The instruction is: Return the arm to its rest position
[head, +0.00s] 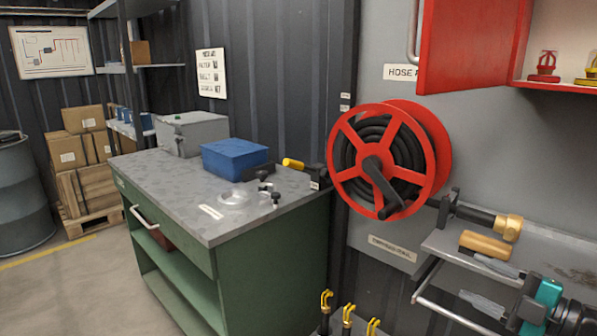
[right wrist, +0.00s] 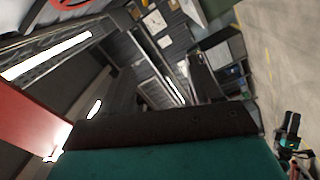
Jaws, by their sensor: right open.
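My right gripper (head: 468,277) shows at the lower right of the head view. Its two grey fingers are apart with nothing between them, and the teal and black part of my arm is behind them. The fingers are in front of a grey shelf (head: 560,258), close to a wooden-handled tool (head: 486,244). I cannot tell the exact gap to the shelf. In the right wrist view, my own teal and dark parts fill the bottom, and no held object shows. My left gripper is not in the head view.
A red hose reel (head: 390,158) and a hose with a brass nozzle (head: 508,228) are near the arm. A red cabinet door (head: 470,45) stands open above. A green workbench (head: 265,255) carries a blue box (head: 234,158). Yellow-topped hooks (head: 348,315) stand below.

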